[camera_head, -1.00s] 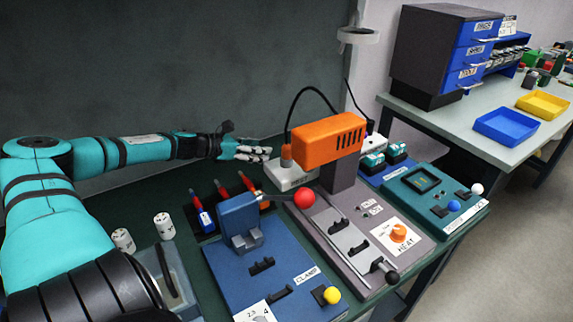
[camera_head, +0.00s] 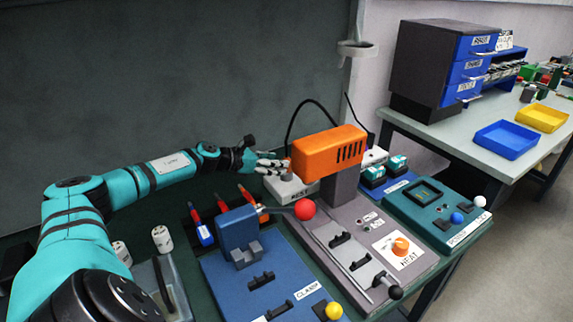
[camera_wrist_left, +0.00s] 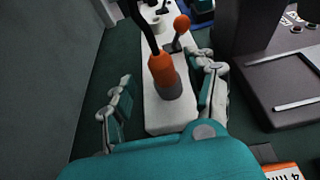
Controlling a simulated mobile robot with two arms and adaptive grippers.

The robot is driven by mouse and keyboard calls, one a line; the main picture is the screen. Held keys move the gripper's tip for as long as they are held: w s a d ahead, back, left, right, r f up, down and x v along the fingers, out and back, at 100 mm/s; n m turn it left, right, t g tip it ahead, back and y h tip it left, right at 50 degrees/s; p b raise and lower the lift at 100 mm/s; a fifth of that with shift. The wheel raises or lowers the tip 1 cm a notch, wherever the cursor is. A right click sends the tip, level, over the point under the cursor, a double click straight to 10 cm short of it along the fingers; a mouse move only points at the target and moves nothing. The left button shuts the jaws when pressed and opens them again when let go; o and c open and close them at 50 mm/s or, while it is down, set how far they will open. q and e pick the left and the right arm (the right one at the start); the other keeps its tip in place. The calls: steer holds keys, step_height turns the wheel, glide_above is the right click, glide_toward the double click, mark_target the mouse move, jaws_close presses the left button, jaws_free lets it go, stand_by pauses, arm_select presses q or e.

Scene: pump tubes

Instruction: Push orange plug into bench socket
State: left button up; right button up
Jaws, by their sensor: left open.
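The orange plug (camera_wrist_left: 162,72) stands upright on a long white block (camera_wrist_left: 165,118) in the left wrist view, with a grey base under it and a black cable rising from its top. I cannot tell how deep it sits. My left gripper (camera_wrist_left: 163,98) is open, with one finger on each side of the plug and gaps visible between. In the head view my left gripper (camera_head: 272,166) is at the left of the orange heater (camera_head: 328,150), and its fingers largely hide the plug. The white block (camera_head: 292,188) shows below them, labelled REST. My right gripper is not in view.
An orange-knobbed lever (camera_wrist_left: 181,25) rises from the white block beyond the plug. The blue clamp station (camera_head: 240,240) with a red ball (camera_head: 305,209) and the grey heat panel (camera_head: 385,255) stand in front. Red-handled tools (camera_head: 220,206) are to the left.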

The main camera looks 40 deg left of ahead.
arm_select(q)
steer(key=p+x, duration=0.1)
steer(key=x, duration=0.3)
steer(key=shift+w+d, duration=0.15)
steer(key=shift+w, duration=0.15)
jaws_close()
